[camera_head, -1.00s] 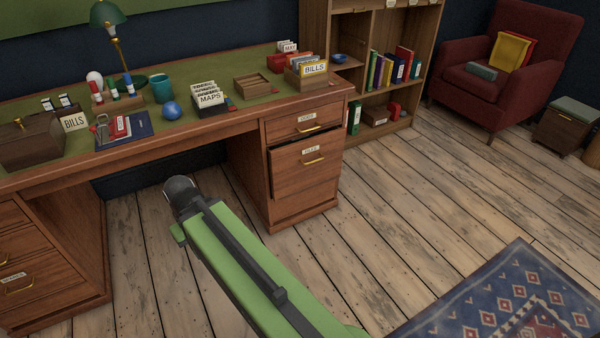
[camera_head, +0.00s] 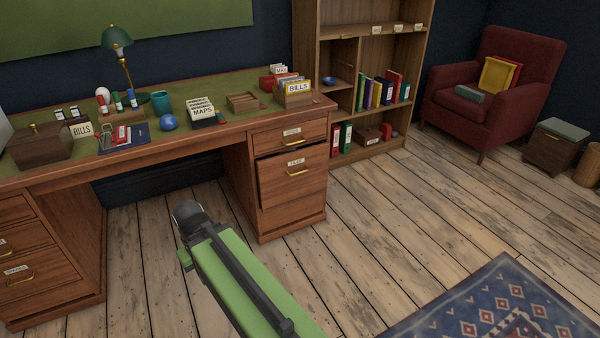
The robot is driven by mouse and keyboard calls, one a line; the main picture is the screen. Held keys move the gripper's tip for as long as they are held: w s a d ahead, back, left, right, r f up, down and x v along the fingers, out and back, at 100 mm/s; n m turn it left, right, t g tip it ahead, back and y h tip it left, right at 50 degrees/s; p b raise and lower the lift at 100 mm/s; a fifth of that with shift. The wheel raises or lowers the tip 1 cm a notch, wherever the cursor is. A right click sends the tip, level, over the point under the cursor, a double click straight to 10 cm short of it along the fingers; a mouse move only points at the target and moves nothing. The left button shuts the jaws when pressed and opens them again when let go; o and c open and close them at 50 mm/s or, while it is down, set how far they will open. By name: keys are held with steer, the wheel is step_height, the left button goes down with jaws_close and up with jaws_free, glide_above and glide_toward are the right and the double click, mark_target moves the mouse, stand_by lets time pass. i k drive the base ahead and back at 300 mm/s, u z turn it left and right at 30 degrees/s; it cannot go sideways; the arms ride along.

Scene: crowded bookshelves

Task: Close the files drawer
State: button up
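The files drawer (camera_head: 292,182) is the large lower drawer in the desk's right pedestal. It has a brass handle (camera_head: 298,172) and a small label (camera_head: 296,162) above the handle. Its front stands out from the pedestal, so it is partly open. A shallower drawer (camera_head: 290,135) above it looks shut. My green arm reaches up from the bottom of the view. Its dark end is left of the pedestal and apart from the drawer. No gripper fingers can be made out.
The desk top (camera_head: 226,91) holds card boxes, a lamp and small items. A bookcase (camera_head: 420,70) stands behind to the right, with a red armchair (camera_head: 492,95) beyond. A patterned rug (camera_head: 500,310) lies at lower right. The plank floor before the drawer is clear.

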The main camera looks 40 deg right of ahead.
mark_target(284, 179)
steer(key=u, duration=0.15)
steer(key=i, duration=1.05)
steer(key=u, duration=0.5)
